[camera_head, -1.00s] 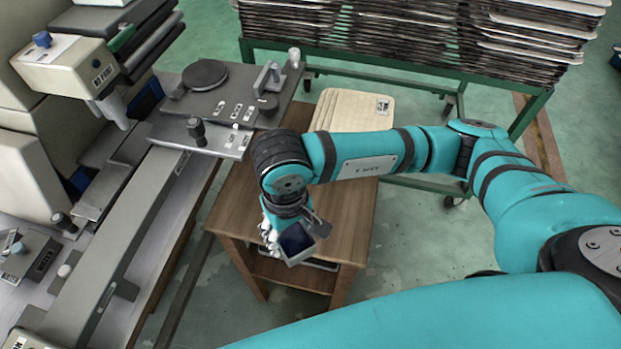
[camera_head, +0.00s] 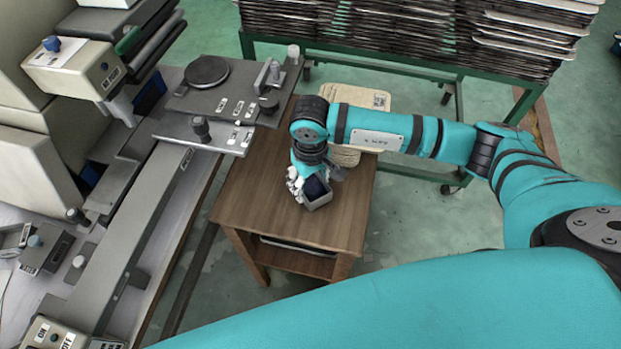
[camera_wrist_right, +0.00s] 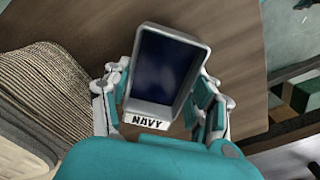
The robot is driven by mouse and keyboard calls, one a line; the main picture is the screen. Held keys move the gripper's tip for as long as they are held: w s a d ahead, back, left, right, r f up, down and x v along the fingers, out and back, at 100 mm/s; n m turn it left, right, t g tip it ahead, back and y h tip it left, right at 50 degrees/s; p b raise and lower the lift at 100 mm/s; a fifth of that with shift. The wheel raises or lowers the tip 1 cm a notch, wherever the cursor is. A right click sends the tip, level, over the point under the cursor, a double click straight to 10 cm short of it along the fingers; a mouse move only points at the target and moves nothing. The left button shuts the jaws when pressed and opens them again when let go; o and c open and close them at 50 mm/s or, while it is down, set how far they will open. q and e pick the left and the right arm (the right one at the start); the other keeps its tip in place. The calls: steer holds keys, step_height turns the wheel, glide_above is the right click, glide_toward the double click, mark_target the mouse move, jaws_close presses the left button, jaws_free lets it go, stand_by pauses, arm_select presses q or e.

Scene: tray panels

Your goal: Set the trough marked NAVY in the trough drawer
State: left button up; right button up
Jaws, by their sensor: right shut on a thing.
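The trough marked NAVY (camera_wrist_right: 148,122) is a small grey open box with a dark blue inside and a white label. My right gripper (camera_wrist_right: 160,100) is shut on it, with fingers on both sides in the right wrist view. In the head view the trough (camera_head: 318,200) hangs at my right gripper (camera_head: 305,188), over the wooden table (camera_head: 270,215). I cannot tell its height above the tabletop. An open space with something pale in it shows under the tabletop. I cannot make out a drawer marked for troughs. My left gripper is not in view.
A grey machine with a long rail (camera_head: 150,210) stands at the left, its plate (camera_head: 225,95) reaching over the table's back left. A green rack (camera_head: 400,62) with stacked trays stands behind. The table's front is clear.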

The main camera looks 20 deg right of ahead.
steer(key=shift+f, duration=0.1)
steer(key=o, duration=1.4)
